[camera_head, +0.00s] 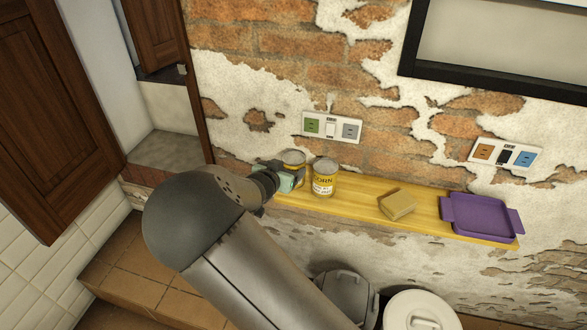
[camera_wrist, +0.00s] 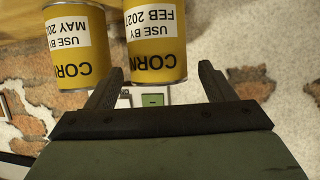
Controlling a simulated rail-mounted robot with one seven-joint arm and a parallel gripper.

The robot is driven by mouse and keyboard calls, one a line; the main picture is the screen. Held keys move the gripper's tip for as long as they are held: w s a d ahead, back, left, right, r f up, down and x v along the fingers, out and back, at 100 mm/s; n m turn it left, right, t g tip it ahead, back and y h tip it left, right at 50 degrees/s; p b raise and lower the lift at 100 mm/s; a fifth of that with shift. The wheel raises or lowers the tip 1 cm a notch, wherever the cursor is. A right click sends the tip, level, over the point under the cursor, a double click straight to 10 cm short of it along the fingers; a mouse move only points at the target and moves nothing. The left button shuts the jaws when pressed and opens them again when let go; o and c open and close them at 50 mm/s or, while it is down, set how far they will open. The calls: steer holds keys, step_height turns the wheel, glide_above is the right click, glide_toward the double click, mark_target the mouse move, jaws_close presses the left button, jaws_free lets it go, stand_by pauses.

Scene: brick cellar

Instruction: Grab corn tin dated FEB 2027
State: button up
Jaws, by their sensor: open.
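Two yellow corn tins stand side by side on a yellow shelf (camera_head: 361,197). In the wrist view, which is upside down, the tin reading "USE BY FEB 202" (camera_wrist: 156,45) lies between the lines of my fingers, nearer the left one. Its last digit is hard to read. The other tin, reading "USE BY MAY 202" (camera_wrist: 75,50), is just left of that finger. In the head view the FEB tin (camera_head: 293,157) is the left one, partly hidden by my gripper (camera_head: 286,178); the MAY tin (camera_head: 324,178) is right of it. My gripper is open and empty.
A tan block (camera_head: 397,203) and a purple tray (camera_head: 481,217) are further right on the shelf. A brick wall with a left socket panel (camera_head: 332,127) and a right one (camera_head: 505,155) rises behind. A grey bin (camera_head: 347,292) and a white-lidded bin (camera_head: 418,311) stand below.

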steer(key=shift+p+x, duration=0.55)
steer(key=shift+x, duration=2.25)
steer(key=shift+d+r, duration=0.1)
steer(key=shift+c, duration=0.4)
steer(key=c, duration=1)
